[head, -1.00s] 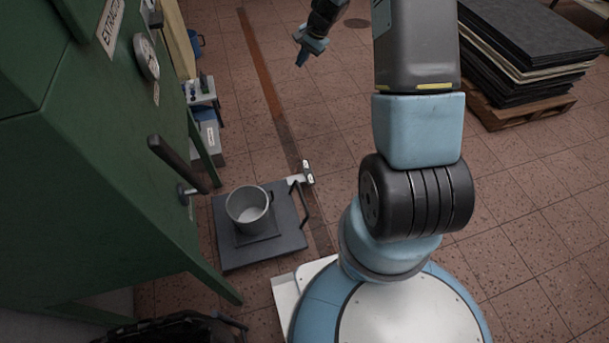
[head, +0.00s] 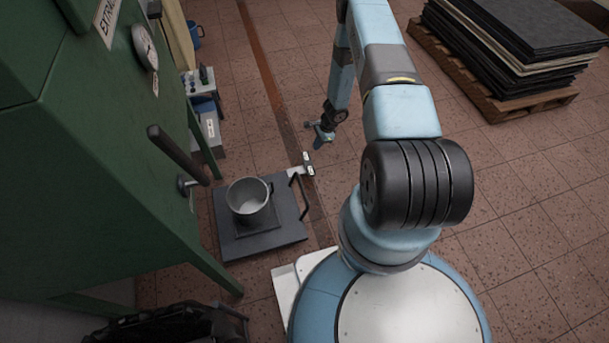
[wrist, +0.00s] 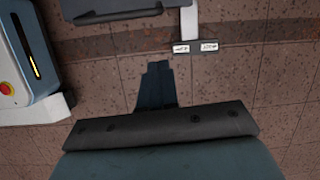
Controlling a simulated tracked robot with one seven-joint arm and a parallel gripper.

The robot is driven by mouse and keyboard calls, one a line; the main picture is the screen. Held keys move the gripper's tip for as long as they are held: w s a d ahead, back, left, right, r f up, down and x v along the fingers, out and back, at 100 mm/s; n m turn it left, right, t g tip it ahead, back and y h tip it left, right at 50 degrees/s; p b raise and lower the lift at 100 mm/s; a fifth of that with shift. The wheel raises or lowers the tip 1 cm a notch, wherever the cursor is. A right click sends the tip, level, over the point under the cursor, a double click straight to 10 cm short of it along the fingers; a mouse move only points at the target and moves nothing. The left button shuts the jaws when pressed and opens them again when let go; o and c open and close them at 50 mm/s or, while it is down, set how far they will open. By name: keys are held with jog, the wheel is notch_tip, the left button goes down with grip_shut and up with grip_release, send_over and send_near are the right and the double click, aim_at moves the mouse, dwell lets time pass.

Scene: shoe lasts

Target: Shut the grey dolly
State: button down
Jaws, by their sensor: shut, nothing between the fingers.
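The grey dolly (head: 280,235) is a flat dark grey platform on the floor, partly under the green machine. A black bar handle (head: 300,196) stands along its right edge. A grey metal pot (head: 247,199) sits on the platform. A light bracket with a small labelled end piece (head: 308,164) sticks out at its back right corner; its labels (wrist: 194,48) also show in the wrist view. My gripper (head: 319,137) is shut and empty, above the floor just behind and right of that end piece, apart from it. In the wrist view its fingers (wrist: 157,85) point toward the bracket.
The green machine (head: 110,150) with a black lever (head: 178,155) fills the left. A pallet (head: 490,100) with stacked dark sheets stands at the back right. A dark object (head: 165,325) lies at the front left. The floor to the right is clear.

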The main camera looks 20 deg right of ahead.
jog(key=s+a+f, duration=0.1)
jog(key=a+f, duration=0.2)
jog(key=f, duration=0.5)
jog(key=s+a+f+m, duration=0.1)
jog(key=s+a+f, duration=0.1)
jog(key=f, duration=0.6)
jog(key=shift+s+a, duration=0.3)
jog(key=shift+a, duration=0.6)
